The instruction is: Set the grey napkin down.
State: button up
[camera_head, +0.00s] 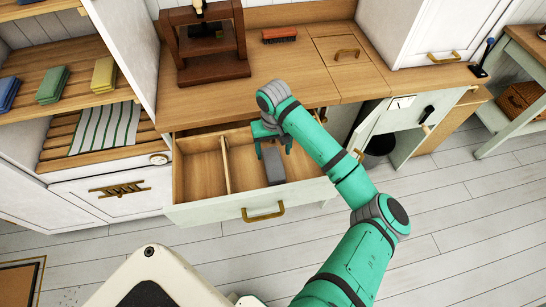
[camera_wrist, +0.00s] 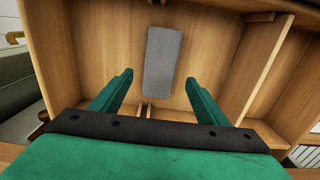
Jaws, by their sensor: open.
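The grey napkin (camera_head: 274,167) is a folded, oblong piece in the right, wider compartment of the open drawer (camera_head: 236,205). In the wrist view the napkin (camera_wrist: 163,55) appears to lie flat on the wooden drawer floor, beyond my fingertips. My gripper (camera_head: 273,147) is over the drawer, at the rear end of the napkin. The gripper and wrist hide part of the drawer's back in the head view.
A wooden divider (camera_head: 225,165) splits the drawer. The countertop (camera_head: 290,75) behind holds a dark wooden press (camera_head: 205,45) and a red block-like item (camera_head: 279,35). Folded blue, green and yellow cloths (camera_head: 104,74) lie on the left shelf. A cabinet door (camera_head: 365,125) stands open at right.

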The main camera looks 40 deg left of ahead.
notch_tip(320, 180, up, 5)
jog(key=shift+s+a+f, duration=0.1)
jog(key=shift+f, duration=0.1)
dwell(0.6)
